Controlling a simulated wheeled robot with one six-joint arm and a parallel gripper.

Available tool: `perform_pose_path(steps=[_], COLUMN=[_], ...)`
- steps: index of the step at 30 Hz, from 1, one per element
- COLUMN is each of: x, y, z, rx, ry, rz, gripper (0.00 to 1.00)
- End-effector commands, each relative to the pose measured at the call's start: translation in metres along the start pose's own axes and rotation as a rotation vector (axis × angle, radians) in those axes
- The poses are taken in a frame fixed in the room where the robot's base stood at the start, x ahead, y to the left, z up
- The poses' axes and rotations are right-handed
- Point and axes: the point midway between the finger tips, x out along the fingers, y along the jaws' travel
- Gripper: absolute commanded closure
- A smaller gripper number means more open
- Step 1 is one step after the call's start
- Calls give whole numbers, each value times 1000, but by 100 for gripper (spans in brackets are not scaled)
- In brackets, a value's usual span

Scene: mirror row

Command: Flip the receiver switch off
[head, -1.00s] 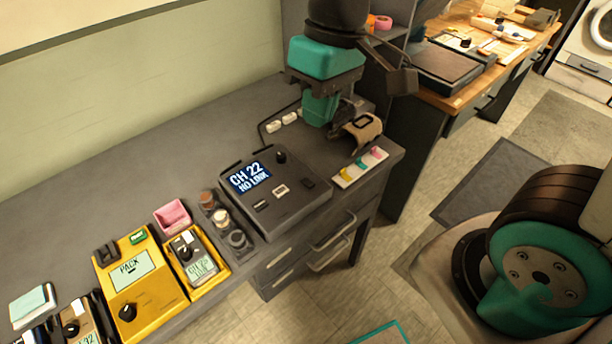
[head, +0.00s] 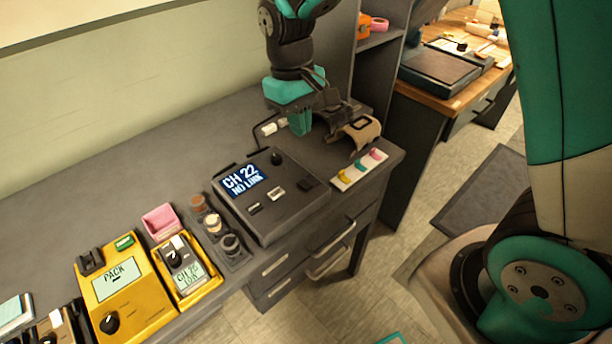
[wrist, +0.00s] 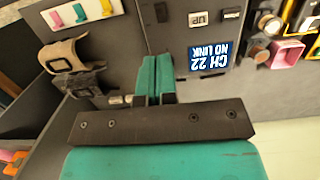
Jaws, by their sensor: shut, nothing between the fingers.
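The receiver (head: 290,215) is a dark grey box on the grey bench, with a lit screen (head: 243,179) reading "CH 22 NO LINK". My gripper (head: 300,122) is shut and empty, pointing down behind the receiver's back right corner. In the wrist view its teal fingers (wrist: 154,75) are together beside the receiver's edge, apart from the screen (wrist: 212,57).
White plug-like pieces (head: 268,129) lie beside my gripper. A tan cuff-like holder (head: 358,132) and a strip with coloured tabs (head: 360,170) stand right of the receiver. Small jars (head: 213,223), a pink tray (head: 160,221) and a yellow PACK unit (head: 125,290) are left.

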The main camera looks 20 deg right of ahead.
Motion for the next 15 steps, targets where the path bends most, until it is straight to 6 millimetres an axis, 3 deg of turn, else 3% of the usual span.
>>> perform_pose_path(steps=[15], x=[101], y=[0], z=[2], rx=[0], ry=[-7], rz=[-1], gripper=[100])
